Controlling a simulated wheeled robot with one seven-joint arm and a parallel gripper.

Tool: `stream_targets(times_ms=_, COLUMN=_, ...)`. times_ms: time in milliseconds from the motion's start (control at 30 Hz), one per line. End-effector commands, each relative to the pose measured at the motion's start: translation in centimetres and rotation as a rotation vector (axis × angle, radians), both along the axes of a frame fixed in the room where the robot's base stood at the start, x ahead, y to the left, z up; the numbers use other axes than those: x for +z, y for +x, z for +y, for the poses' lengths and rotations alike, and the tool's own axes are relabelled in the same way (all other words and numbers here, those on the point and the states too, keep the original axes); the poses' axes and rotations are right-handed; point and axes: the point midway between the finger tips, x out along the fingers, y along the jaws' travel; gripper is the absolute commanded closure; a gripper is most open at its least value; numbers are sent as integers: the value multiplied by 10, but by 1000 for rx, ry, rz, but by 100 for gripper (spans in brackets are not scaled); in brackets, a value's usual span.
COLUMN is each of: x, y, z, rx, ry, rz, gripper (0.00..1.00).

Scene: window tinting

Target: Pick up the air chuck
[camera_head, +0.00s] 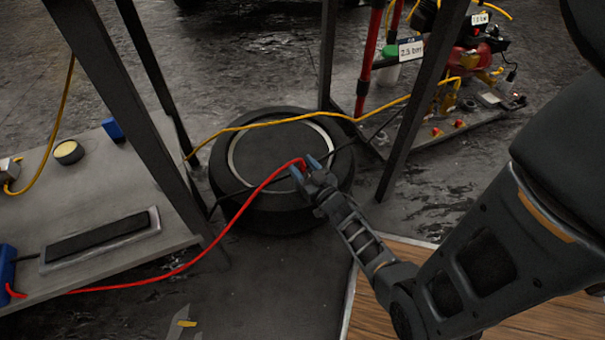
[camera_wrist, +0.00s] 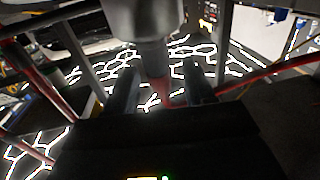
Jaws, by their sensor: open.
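My gripper (camera_head: 306,168) is over the black round tire (camera_head: 283,206) in the head view, with its fingers apart. A red hose (camera_head: 243,208) runs up from the left bench to the fingertips. Its red end (camera_head: 302,162) lies at or between the fingers; I take this to be the air chuck, but its shape is mostly hidden. The wrist view shows my gripper (camera_wrist: 163,92) with dark fingers on either side of a blurred red piece (camera_wrist: 165,97). I cannot tell whether either finger touches it.
The grey bench (camera_head: 185,232) at left holds a black flat pad (camera_head: 98,236), a yellow-topped round item (camera_head: 68,152) and blue blocks. A yellow hose (camera_head: 285,120) crosses above the tire. Dark frame posts (camera_head: 422,95) stand around. A red machine (camera_head: 468,62) stands at back right.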

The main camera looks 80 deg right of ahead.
Motion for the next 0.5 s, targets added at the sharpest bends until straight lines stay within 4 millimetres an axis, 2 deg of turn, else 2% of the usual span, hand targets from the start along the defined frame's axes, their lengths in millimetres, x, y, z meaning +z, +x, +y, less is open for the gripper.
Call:
stream_targets(times_ms=67, x=0, y=0, z=0, rx=0, ry=0, rz=0, gripper=49)
stream_targets(times_ms=500, x=0, y=0, z=0, rx=0, ry=0, rz=0, gripper=92)
